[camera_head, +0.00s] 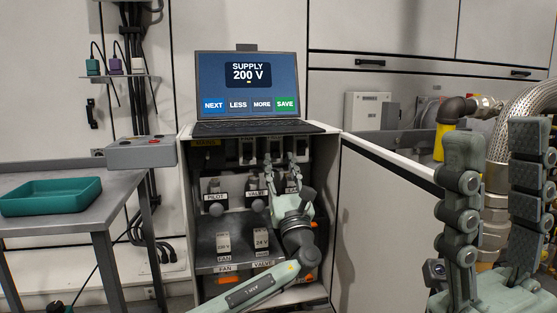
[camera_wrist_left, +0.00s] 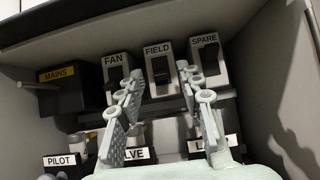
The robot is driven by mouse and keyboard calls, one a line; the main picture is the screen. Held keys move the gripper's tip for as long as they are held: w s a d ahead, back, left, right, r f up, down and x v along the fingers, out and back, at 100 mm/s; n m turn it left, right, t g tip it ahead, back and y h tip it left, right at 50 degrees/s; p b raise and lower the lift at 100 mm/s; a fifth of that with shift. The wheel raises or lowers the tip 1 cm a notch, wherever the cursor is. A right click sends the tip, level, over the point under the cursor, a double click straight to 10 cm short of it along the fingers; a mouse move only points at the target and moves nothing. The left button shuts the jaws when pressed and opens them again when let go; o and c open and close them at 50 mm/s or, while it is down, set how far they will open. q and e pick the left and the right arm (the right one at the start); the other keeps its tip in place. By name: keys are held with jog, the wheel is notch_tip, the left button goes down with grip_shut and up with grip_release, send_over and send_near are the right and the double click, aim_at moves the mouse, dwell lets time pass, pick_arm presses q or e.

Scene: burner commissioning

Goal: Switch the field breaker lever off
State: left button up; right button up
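The field breaker (camera_wrist_left: 156,52), a grey block labelled FIELD with a dark lever (camera_wrist_left: 161,75), sits in the upper row inside the cabinet, between the FAN and SPARE breakers. My left gripper (camera_wrist_left: 159,72) is open, its two fingers pointing at the field breaker, one on each side of the lever in the left wrist view. I cannot tell whether they touch it. In the head view, my left gripper (camera_head: 284,166) reaches into the cabinet and partly covers the breaker row. My right gripper (camera_head: 496,135) is open and empty at the right, outside the cabinet.
The FAN breaker (camera_wrist_left: 116,68) and SPARE breaker (camera_wrist_left: 205,50) stand close on both sides. The MAINS block (camera_wrist_left: 62,78) is further left. A laptop (camera_head: 248,85) stands on the cabinet top. The open cabinet door (camera_head: 385,220) bounds the right side. A teal tray (camera_head: 50,198) lies on the left table.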

pick_arm(q)
jog(key=v, duration=1)
